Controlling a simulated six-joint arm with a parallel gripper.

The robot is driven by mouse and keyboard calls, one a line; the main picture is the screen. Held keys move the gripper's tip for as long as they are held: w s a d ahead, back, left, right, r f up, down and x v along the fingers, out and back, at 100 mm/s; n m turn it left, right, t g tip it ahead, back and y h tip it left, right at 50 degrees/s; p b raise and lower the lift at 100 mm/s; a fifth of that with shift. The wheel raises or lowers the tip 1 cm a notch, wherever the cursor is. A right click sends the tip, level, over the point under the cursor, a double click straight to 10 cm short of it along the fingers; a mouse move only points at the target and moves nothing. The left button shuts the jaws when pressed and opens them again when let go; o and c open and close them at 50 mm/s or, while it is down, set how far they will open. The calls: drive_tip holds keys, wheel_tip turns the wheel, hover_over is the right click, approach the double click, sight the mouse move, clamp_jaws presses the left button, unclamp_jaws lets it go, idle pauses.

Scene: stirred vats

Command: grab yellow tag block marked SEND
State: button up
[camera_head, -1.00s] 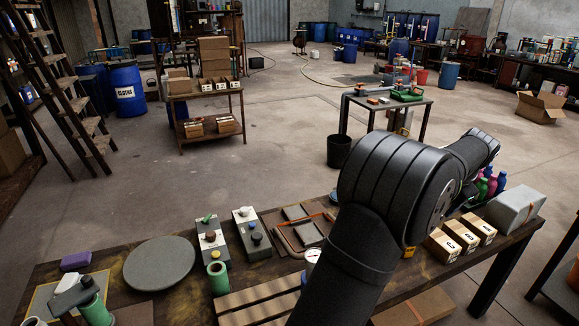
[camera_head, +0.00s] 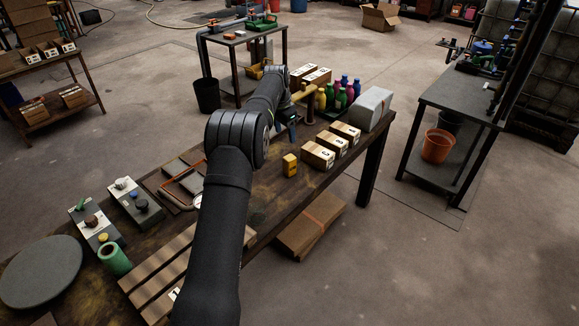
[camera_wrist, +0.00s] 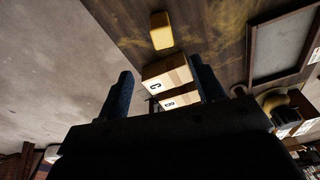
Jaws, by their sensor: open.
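A small yellow block (camera_head: 290,165) stands on the dark wooden table, left of the row of cartons. Any lettering on it is too small to read. In the wrist view the yellow block (camera_wrist: 161,30) lies at the top, beyond the fingertips and apart from them. My gripper (camera_head: 291,130) is over the table behind the block in the head view, small and partly hidden by my own wrist. In the wrist view my gripper (camera_wrist: 163,84) is open, its two dark fingers wide apart with nothing held between them.
Lettered cartons (camera_head: 331,145) stand right of the block, with a grey box (camera_head: 371,108) beyond. Coloured bottles (camera_head: 340,92) stand behind them. A green cup (camera_head: 115,259) and slatted wooden rack (camera_head: 160,278) are at left. Bare tabletop (camera_head: 262,190) surrounds the block.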

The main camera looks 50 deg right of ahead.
sight(289, 158)
drive_tip(key=f, duration=0.4)
drive_tip(key=d+f, duration=0.1)
drive_tip(key=f, duration=0.6)
drive_tip(key=shift+d+f, duration=0.5)
drive_tip(key=shift+f, duration=0.8)
drive_tip(key=shift+d+f, duration=0.2)
drive_tip(key=shift+f, duration=0.8)
drive_tip(key=shift+d+f, duration=0.2)
drive_tip(key=shift+f, duration=0.8)
drive_tip(key=c, duration=1.1)
drive_tip(key=shift+r, duration=0.15)
